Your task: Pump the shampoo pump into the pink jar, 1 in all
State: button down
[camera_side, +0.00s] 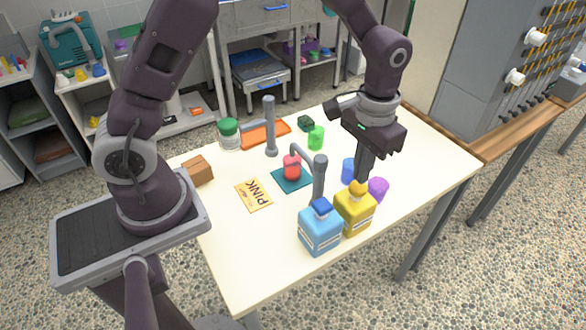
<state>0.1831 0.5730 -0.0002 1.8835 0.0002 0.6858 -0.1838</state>
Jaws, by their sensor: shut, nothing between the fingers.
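A red-pink jar (292,168) stands upright on a teal mat (284,184) in the middle of the table. A grey post with a bent spout (319,175) stands to its right, its spout reaching left toward the jar. A blue bottle (320,234) and a yellow bottle (355,211) stand side by side at the front; their labels are unreadable here, so I cannot tell which is shampoo. My gripper (363,176) points down, shut and empty, close to the yellow bottle's cap. I cannot tell if it touches it.
A second grey spout post (270,128) stands near an orange tray (266,134). The table's right side is clear.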

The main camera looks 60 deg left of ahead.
notch_tip(320, 180, up, 6)
dwell(0.4)
jog(key=s+a+r+t, duration=0.3)
jog(key=s+a+r, duration=0.1)
jog(key=s+r, duration=0.55)
jog(key=s+a+r+t, duration=0.2)
jog(key=s+a, duration=0.1)
jog(key=s, duration=0.9)
jog(key=shift+s+r+t, duration=0.2)
jog(key=shift+t, duration=0.1)
dwell(0.4)
